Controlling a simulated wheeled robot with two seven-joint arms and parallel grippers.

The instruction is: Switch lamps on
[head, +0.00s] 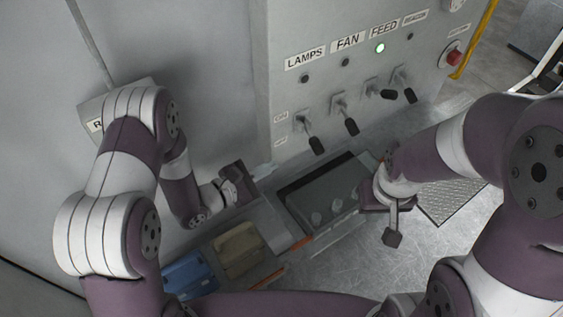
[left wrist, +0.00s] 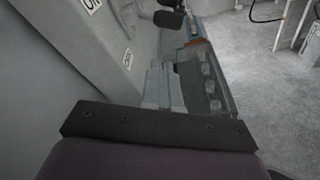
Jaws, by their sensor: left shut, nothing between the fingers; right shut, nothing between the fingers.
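A grey panel (head: 290,75) carries a row of levers with black knobs under labels LAMPS, FAN, FEED and BEACON. The LAMPS lever (head: 317,145) is the leftmost and points down; the indicator under its label (head: 304,79) is dark. The FAN lever (head: 351,126) also points down and its indicator is dark. The FEED lever (head: 388,94) sits higher, and its indicator (head: 380,48) glows green. My left gripper (head: 243,186) is shut and empty, left of and below the LAMPS lever, apart from it. My right gripper (head: 392,238) is shut and empty, low in front of the panel.
A dark tray (head: 318,192) with several round pieces lies below the panel. A tan bin (head: 239,248) and a blue bin (head: 189,273) stand left of it. A red button (head: 455,57) is at the panel's right side. Metal floor lies to the right.

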